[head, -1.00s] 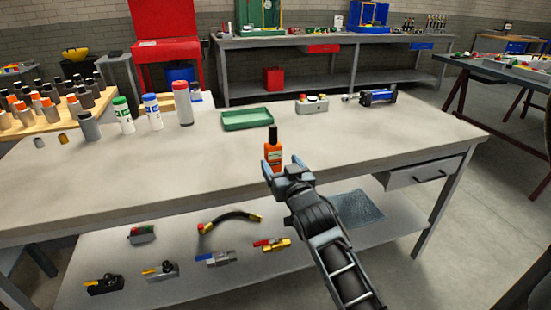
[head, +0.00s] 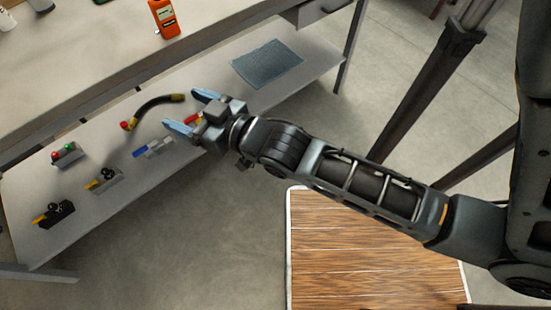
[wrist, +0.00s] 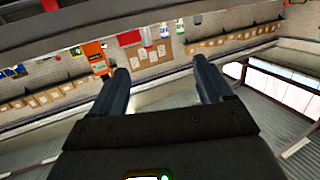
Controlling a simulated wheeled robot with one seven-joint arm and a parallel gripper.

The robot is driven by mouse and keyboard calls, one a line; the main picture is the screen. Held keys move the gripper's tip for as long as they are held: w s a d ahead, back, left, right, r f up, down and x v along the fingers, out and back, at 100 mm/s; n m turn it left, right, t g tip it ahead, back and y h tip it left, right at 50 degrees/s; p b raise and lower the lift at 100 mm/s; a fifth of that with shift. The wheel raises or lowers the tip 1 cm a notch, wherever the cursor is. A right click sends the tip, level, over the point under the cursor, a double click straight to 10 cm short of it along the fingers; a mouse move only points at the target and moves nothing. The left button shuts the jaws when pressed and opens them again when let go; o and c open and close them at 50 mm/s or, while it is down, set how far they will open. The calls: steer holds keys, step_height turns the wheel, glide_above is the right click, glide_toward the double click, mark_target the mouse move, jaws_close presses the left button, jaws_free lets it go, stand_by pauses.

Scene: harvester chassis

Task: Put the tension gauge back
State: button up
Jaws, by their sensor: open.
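An orange handheld device, which looks like the tension gauge (head: 164,17), stands on the worktop near its front edge. An orange block, probably the same device, shows left of the fingers in the wrist view (wrist: 95,56). My gripper (head: 188,111) is open and empty, with blue-grey fingers spread apart. It is in front of the bench, apart from the gauge, and overlaps the lower shelf in the picture. In the wrist view both fingers (wrist: 161,68) show with nothing between them.
The lower shelf (head: 130,105) holds a black hose (head: 155,104), several valves and switch boxes, and a grey mat (head: 267,63). A drawer (head: 315,10) sits under the worktop at right. A wood-patterned panel (head: 365,250) lies below my arm. Concrete floor around it is clear.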

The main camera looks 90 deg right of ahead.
steer(key=s+a+r+n+y, duration=0.2)
steer(key=s+a+n+y, duration=0.15)
steer(key=s+a, duration=0.4)
steer(key=s+a+r+n+y, duration=0.25)
steer(key=s+a+y, duration=0.25)
steer(key=s+a, duration=0.3)
steer(key=w+d+f+m+h+p, duration=0.1)
steer(key=w+d+f+m+h, duration=0.3)
steer(key=w, duration=0.4)
steer(key=m+g+h+p, duration=0.3)
steer(key=m+h, duration=0.3)
steer(key=h, duration=0.4)
glide_toward(163, 6)
steer(key=x, duration=0.6)
steer(key=shift+w+a, duration=0.2)
steer(key=shift+w, duration=0.1)
steer(key=p+x, duration=0.1)
steer(key=x, duration=0.2)
steer(key=p+x, duration=0.1)
steer(key=x, duration=0.2)
steer(key=shift+s+d, duration=0.2)
steer(key=shift+d, duration=0.15)
steer(key=shift+w+d+f, duration=0.15)
steer(key=shift+w+d, duration=0.25)
steer(key=shift+c, duration=0.3)
